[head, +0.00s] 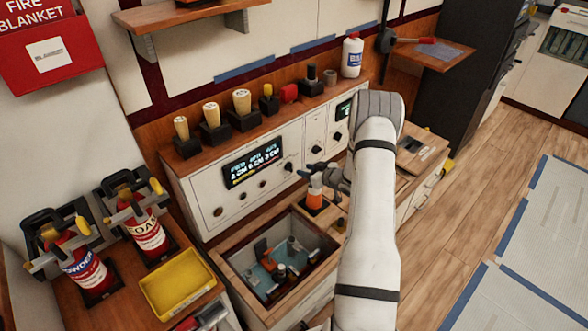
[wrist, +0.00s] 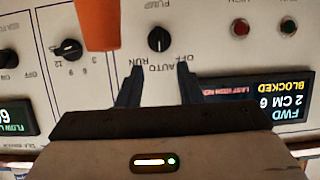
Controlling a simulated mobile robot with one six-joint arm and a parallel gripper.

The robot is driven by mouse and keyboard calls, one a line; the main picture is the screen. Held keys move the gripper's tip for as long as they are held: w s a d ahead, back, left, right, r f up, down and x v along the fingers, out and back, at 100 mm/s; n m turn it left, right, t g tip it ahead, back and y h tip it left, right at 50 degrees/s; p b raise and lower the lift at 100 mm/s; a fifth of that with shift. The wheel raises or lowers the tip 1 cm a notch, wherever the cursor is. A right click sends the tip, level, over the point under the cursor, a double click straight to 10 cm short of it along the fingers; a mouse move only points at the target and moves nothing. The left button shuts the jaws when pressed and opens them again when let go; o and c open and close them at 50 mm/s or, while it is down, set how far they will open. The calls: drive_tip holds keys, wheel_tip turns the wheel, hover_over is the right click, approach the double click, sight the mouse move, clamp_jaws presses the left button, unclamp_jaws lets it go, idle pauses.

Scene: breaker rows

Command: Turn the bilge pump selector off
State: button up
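The bilge pump selector is a round black knob (wrist: 158,39) on the white panel, seen upside down in the wrist view. PUMP is printed on one side of it and OFF, AUTO and RUN on the other. I cannot clearly tell which mark it points at. In the head view the selector (head: 288,166) is just right of the lit display. My gripper (wrist: 159,78) is open and empty, facing the panel. Its two dark fingers appear below the knob, one to each side, apart from it. In the head view my gripper (head: 311,170) is close to the panel.
An orange object (wrist: 97,22) is close beside the knob in the wrist view. Another black selector (wrist: 68,50) is left of it; the display (wrist: 255,98) and red and green lights (wrist: 264,28) are right. An open-topped bin (head: 237,263) with loose items lies below the panel.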

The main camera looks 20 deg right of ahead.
sight(292, 166)
drive_tip(key=x, duration=0.7)
drive_tip(key=shift+c, duration=0.3)
